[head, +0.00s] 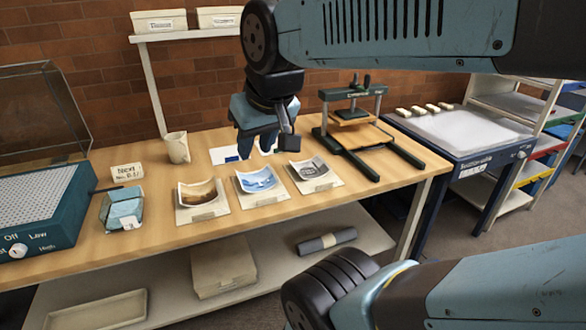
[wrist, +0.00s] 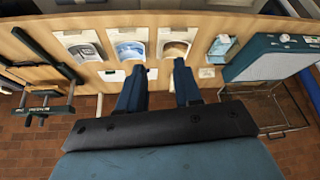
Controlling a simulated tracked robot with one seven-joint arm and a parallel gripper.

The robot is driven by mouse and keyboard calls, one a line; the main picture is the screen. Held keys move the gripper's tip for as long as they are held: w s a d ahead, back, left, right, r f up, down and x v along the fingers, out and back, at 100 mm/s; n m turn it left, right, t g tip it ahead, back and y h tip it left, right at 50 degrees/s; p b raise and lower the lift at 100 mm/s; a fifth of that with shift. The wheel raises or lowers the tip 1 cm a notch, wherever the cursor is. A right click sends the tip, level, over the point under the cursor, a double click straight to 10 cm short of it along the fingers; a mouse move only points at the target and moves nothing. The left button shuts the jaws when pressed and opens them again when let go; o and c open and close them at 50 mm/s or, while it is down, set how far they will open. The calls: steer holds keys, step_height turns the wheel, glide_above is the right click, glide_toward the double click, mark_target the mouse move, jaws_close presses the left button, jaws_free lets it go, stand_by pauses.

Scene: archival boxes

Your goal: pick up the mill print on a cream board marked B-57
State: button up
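Three curled prints on cream boards lie in a row on the wooden bench: a brown one (head: 198,197), a blue one (head: 257,180) and a grey one (head: 312,169). They also show in the wrist view as brown (wrist: 174,48), blue (wrist: 130,48) and grey (wrist: 85,50). The board labels are too small to read, so I cannot tell which is the mill print marked B-57. My gripper (head: 258,148) is above the bench, behind the blue print, pointing down. In the wrist view its fingers (wrist: 158,78) are apart with nothing between them.
A card reading "Next No. B-57" (head: 127,172) stands at the left, near a teal packet (head: 122,208) and a teal machine (head: 40,215). A cream jug (head: 177,147) stands at the back. A press (head: 352,118) is at the right. Bare bench lies before the prints.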

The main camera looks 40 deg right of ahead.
steer(key=shift+w, duration=0.15)
steer(key=w+d+f+n+g+h, duration=0.45)
steer(key=w+d+f+n, duration=0.35)
steer(key=w+d+f, duration=0.4)
steer(key=w+d+f+n+g+h, duration=0.4)
steer(key=w+d+f+n+h, duration=0.25)
steer(key=w+d+f, duration=0.55)
steer(key=shift+n+t+y, duration=0.25)
steer(key=shift+n+y, duration=0.05)
steer(key=shift+n, duration=0.15)
steer(key=s+d+f, duration=0.1)
steer(key=d+f, duration=0.1)
steer(key=s+d+f, duration=0.1)
steer(key=s+f, duration=0.1)
steer(key=s+d+f, duration=0.1)
steer(key=d+f, duration=0.1)
steer(key=f, duration=0.1)
steer(key=shift+s+d+f, duration=0.1)
steer(key=shift+s+d, duration=0.2)
steer(key=shift+s, duration=0.1)
steer(key=shift+x, duration=2.45)
steer(key=shift+w, duration=0.2)
jaws_close()
